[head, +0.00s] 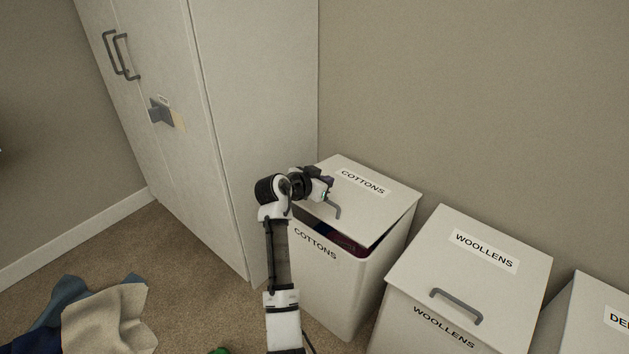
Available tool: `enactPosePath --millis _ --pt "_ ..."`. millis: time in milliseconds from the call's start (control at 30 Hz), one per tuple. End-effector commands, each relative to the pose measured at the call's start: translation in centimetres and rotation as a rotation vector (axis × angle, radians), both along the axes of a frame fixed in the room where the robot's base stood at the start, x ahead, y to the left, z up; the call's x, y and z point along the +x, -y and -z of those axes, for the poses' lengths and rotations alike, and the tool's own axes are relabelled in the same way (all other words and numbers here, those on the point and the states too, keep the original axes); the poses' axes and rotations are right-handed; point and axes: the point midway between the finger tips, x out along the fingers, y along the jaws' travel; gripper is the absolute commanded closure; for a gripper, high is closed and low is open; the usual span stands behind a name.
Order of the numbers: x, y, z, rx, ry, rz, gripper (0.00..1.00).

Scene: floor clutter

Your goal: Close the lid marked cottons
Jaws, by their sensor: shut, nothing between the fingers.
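The white bin marked COTTONS (348,290) stands against the wall, right of the wardrobe. Its lid (384,208), also marked COTTONS, is tilted slightly up, with a narrow gap along its front and right edge. Dark and reddish cloth (343,242) shows in the gap. The lid's grey handle (336,210) is near its front edge and partly hidden by my arm. My gripper (327,189) is shut and empty, over the front left part of the lid beside the handle. I cannot tell whether it touches the lid.
The closed WOOLLENS bin (483,262) stands close on the right, with another bin (597,318) beyond it. A tall wardrobe (215,120) stands on the left. Blue and beige clothes (105,315) lie on the carpet at lower left. Open carpet lies between clothes and wardrobe.

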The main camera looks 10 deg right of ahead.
Motion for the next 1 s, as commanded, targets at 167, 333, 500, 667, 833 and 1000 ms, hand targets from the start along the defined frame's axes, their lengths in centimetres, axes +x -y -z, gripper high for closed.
enactPosePath --millis 167,333,500,667,833,1000 --pt "0.4 0.4 1.8 -0.001 -0.003 -0.003 1.00" --pt "-0.4 -0.6 3.1 -0.001 -0.001 -0.002 1.00" --pt "-0.7 -1.0 3.6 0.000 0.000 -0.001 1.00" --pt "-0.7 -1.0 3.6 -0.001 0.001 -0.001 1.00" --pt "-0.8 -1.0 3.8 -0.002 0.002 0.000 1.00" --pt "-1.0 -1.3 5.5 -0.026 0.018 -0.001 1.00"
